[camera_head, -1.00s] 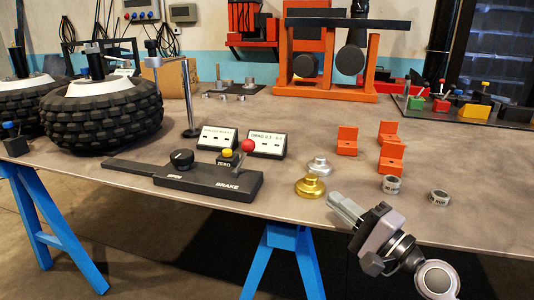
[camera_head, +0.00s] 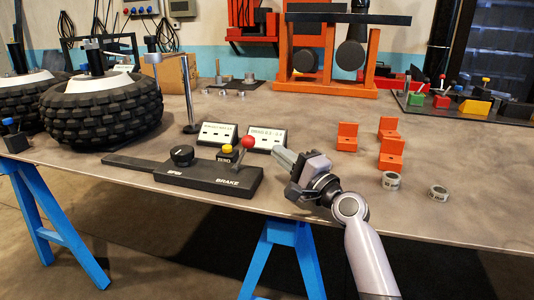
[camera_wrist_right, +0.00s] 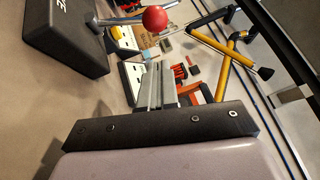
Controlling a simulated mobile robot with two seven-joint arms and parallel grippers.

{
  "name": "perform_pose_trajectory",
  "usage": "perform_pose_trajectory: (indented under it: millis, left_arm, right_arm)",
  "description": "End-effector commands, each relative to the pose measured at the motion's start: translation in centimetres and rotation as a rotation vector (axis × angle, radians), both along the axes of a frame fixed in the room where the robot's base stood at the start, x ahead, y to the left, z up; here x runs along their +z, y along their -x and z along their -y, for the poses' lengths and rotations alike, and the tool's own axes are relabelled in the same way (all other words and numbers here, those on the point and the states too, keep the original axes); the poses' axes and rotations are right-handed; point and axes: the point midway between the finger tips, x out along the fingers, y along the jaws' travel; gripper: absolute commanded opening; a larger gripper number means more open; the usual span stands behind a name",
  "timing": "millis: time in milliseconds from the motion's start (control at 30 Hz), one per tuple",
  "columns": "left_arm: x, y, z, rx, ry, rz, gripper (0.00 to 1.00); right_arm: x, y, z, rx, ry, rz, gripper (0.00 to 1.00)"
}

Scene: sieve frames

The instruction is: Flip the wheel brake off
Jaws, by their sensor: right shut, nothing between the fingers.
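The black control panel (camera_head: 205,180) marked SPIN and BRAKE lies along the table's front edge. Its brake lever with a red ball (camera_head: 248,142) rises at the right end and leans slightly right. In the right wrist view, the red ball (camera_wrist_right: 155,18) is at the top, with the panel (camera_wrist_right: 65,35) at upper left. My right gripper (camera_head: 281,157) is shut and empty, just right of the red ball and apart from it. Its closed fingers (camera_wrist_right: 155,86) also show in the wrist view. My left gripper is not in view.
A yellow ZERO button (camera_head: 227,149) and a black knob (camera_head: 182,156) sit by the lever. Two white display signs (camera_head: 265,138) stand behind. Orange brackets (camera_head: 391,152) and metal rings (camera_head: 391,181) lie to the right. A knobbly tyre (camera_head: 102,112) stands at left.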

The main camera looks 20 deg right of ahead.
Motion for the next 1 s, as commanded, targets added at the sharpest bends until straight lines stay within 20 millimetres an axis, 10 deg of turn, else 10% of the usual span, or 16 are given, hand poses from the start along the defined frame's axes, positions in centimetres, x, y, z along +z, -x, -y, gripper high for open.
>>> perform_pose_trajectory:
  millis: [267, 1000]
  left_arm:
    - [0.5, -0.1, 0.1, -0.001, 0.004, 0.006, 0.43]
    - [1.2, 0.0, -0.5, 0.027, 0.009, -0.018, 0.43]
  right_arm:
    - [0.7, -1.1, -3.1, 0.004, -0.004, -0.002, 0.00]
    - [1.6, -1.3, -3.5, 0.003, 0.032, -0.025, 0.00]
